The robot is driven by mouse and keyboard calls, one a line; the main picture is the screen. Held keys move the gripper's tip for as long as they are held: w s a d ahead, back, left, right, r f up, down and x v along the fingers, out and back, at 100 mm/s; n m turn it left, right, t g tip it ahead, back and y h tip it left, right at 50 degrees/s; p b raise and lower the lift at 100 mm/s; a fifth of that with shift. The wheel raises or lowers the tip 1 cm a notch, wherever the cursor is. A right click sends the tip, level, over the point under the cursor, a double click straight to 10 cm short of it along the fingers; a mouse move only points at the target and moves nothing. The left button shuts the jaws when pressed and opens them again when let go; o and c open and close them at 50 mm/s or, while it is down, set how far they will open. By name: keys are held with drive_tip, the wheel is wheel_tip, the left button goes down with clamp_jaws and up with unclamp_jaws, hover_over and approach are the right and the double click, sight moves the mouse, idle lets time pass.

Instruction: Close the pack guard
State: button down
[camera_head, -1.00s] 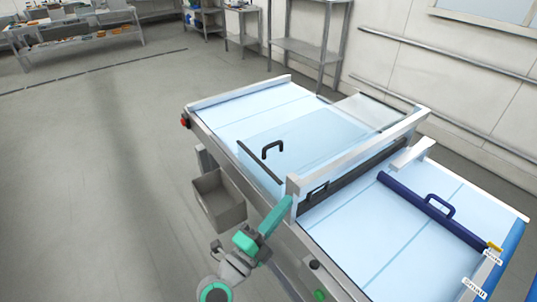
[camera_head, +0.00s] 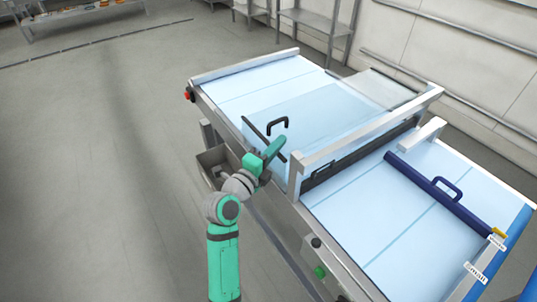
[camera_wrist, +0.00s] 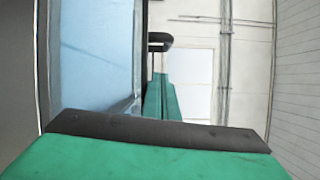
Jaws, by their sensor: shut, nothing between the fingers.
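A clear panel with a dark front edge, which looks like the pack guard (camera_head: 330,115), lies over the far section of the pale blue table. I cannot tell its exact tilt. Its black handle (camera_head: 278,124) stands near the panel's front left edge and also shows in the wrist view (camera_wrist: 160,39). My gripper (camera_head: 274,148) is shut and empty, beside the table's near edge, just below the handle in the picture and apart from it. In the wrist view, green and black gripper parts cover the bottom and hide what is behind them.
A metal crossbar (camera_head: 365,130) spans the table, with a second dark handle (camera_head: 320,172) beneath it. A dark blue bar (camera_head: 410,172) with a blue handle (camera_head: 448,187) lies on the near section. A grey bin (camera_head: 211,158) hangs at the side. The floor to the left is clear.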

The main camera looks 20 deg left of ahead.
sight(269, 143)
drive_tip(key=shift+w+a+r, duration=0.15)
drive_tip(key=shift+w+a, duration=0.4)
drive_tip(key=shift+a, duration=0.35)
drive_tip(key=shift+w+a+r, duration=0.15)
drive_tip(key=shift+w+a, duration=0.35)
drive_tip(key=shift+a, duration=0.4)
